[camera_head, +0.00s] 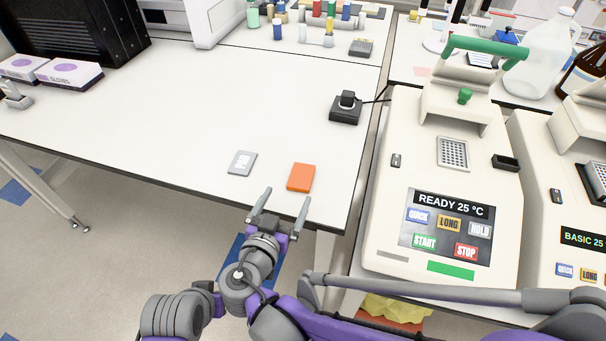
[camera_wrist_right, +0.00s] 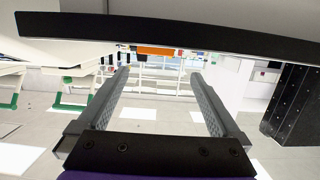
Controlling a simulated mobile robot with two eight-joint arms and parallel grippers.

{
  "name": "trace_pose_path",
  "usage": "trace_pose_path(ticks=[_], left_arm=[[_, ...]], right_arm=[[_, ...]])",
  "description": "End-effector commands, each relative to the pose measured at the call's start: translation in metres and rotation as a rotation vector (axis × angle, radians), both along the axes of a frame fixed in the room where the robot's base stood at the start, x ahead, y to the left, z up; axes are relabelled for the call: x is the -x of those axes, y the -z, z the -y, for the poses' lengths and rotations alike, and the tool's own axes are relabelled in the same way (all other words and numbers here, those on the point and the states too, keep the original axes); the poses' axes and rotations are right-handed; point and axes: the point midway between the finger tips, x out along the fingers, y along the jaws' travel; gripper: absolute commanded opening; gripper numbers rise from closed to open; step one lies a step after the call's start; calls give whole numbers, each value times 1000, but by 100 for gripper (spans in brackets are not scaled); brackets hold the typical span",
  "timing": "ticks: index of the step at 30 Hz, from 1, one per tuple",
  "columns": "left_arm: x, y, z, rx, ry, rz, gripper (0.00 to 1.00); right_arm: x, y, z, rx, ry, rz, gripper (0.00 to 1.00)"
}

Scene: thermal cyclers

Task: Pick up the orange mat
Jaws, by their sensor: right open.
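The orange mat (camera_head: 301,177) lies flat on the white table near its front edge, in the head view. My right gripper (camera_head: 280,207) is just in front of that edge, its two fingers apart and pointing toward the mat. It is empty and does not touch the mat. My left gripper is not in view.
A grey card-like item (camera_head: 242,163) lies left of the mat. A black device (camera_head: 346,108) with a cable sits behind it. A thermal cycler (camera_head: 440,190) reading READY 25 °C stands to the right. The table's middle (camera_head: 200,110) is clear.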

Motion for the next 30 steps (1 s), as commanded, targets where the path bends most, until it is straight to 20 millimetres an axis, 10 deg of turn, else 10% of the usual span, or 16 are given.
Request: trace_pose_path(ticks=[18, 28, 30], left_arm=[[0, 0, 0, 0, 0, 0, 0], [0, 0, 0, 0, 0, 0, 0], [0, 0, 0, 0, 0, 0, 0]], right_arm=[[-68, 20, 29, 1, 4, -3, 100], [-74, 21, 31, 1, 1, -4, 100], [-74, 21, 31, 1, 1, -4, 87]])
